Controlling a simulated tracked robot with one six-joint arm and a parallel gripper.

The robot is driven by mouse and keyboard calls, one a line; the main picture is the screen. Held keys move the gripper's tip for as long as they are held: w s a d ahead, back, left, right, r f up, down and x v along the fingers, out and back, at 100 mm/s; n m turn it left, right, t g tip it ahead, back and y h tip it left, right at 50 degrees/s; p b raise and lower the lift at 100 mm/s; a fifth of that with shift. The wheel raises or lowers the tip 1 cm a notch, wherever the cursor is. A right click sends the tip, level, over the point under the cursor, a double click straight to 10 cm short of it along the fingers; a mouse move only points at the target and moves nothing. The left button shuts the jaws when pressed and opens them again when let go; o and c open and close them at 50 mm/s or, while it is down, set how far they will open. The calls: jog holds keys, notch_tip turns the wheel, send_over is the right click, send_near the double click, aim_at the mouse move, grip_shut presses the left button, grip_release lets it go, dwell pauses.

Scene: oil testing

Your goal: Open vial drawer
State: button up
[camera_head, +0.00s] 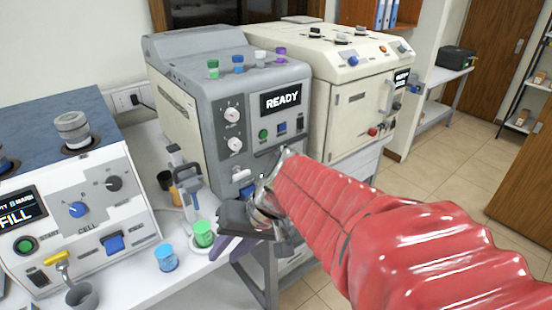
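The grey machine (215,107) with the lit READY display (282,98) stands at the middle of the bench. Its lower front, where a small white and blue part (244,180) shows, is partly hidden by my arm and gripper. I cannot make out the vial drawer clearly or tell its position. My gripper (248,218), at the end of my red-sleeved arm, is in front of this lower front, above the bench's front edge. Its fingertips are dark and overlap the background; I cannot tell whether they are apart or touch the machine.
Blue (166,258) and green (203,234) capped vials stand on the bench left of my gripper, near a small stand (186,180). A white machine (80,195) with knobs is at left. A cream machine (335,85) stands behind at right. Open floor lies right.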

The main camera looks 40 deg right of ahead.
jog(key=w+d+m+t, duration=0.3)
jog(key=d, duration=0.5)
jog(key=w+d+f+m+t, duration=0.1)
jog(key=w+d+m+t, duration=0.2)
jog(key=d, duration=0.5)
jog(key=w+d+m+t, duration=0.3)
jog(key=d+m, duration=0.1)
jog(key=d, duration=0.4)
jog(key=s+d+f+m+t+h, duration=0.1)
jog(key=s+d+m+t+h, duration=0.1)
jog(key=d, duration=1)
jog(key=shift+s+f+m+h, duration=0.25)
jog(key=shift+s+m+h, duration=0.4)
jog(key=shift+h, duration=0.35)
jog(key=x, duration=1.4)
jog(key=shift+r, duration=0.2)
jog(key=shift+c, duration=0.3)
grip_shut()
